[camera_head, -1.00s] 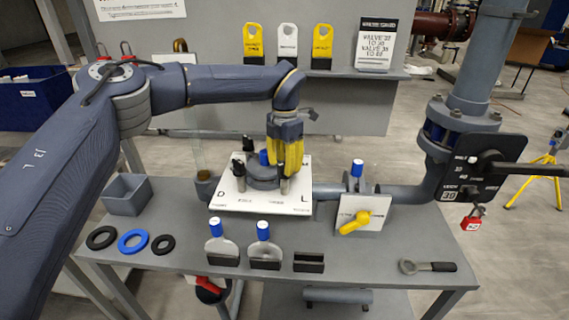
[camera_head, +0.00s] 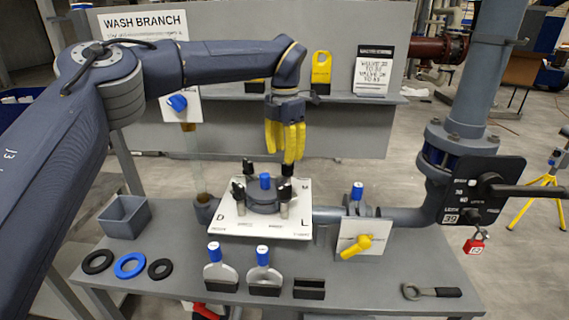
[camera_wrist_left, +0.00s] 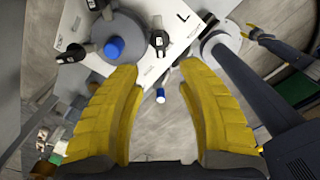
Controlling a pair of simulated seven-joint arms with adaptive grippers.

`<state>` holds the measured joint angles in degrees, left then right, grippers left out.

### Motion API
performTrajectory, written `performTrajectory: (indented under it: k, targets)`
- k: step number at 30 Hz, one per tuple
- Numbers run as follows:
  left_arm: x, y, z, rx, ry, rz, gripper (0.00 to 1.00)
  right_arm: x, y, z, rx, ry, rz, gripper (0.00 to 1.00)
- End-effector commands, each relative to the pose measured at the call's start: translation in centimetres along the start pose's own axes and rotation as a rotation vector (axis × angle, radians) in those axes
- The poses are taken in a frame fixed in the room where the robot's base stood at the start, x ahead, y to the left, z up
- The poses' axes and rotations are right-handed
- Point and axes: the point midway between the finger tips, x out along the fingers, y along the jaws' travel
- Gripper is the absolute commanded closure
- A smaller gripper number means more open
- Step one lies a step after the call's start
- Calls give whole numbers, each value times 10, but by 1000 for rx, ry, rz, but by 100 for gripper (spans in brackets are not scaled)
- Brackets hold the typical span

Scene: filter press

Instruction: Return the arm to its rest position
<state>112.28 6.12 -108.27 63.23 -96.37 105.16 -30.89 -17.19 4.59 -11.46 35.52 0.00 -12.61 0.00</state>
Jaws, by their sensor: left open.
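My left gripper (camera_head: 288,168) has yellow fingers and hangs above the filter press in the head view, its arm reaching in from the left. In the left wrist view its two fingers (camera_wrist_left: 158,68) are apart with nothing between them. The filter press (camera_head: 265,195) is a round grey lid with a blue knob and several black-handled clamps on a white plate (camera_head: 240,222). It also shows at the upper left of the left wrist view (camera_wrist_left: 100,28). My right gripper is not in the head view; a yellow-fingered gripper (camera_wrist_left: 252,32) shows at the upper right of the left wrist view.
The grey table holds a grey bin (camera_head: 125,216), black and blue rings (camera_head: 130,265), two blue-topped paddles (camera_head: 263,268), a black holder (camera_head: 309,289) and a wrench (camera_head: 432,292). A yellow-handled valve (camera_head: 357,245) and a large pipe (camera_head: 485,90) stand at the right. A shelf panel stands behind.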

Motion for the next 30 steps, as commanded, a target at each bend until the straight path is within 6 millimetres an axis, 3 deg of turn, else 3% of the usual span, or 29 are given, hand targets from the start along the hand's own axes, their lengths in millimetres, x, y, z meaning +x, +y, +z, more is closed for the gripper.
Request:
performTrajectory:
  k: [15,20,23,26,30]
  targets:
    - [-8,-1,0,1,-1,-2,62,0,0,0,0,0,0,56]
    - [-17,-18,11,36,-60,-64,62,0,-1,0,0,0,0,56]
    - [-36,-45,26,88,-159,-165,62,0,-1,0,0,0,-1,56]
    - [-71,-78,42,155,-301,-299,62,0,-1,0,0,0,-1,56]
    - [-142,-117,54,241,-528,-490,62,0,-1,0,1,0,-1,56]
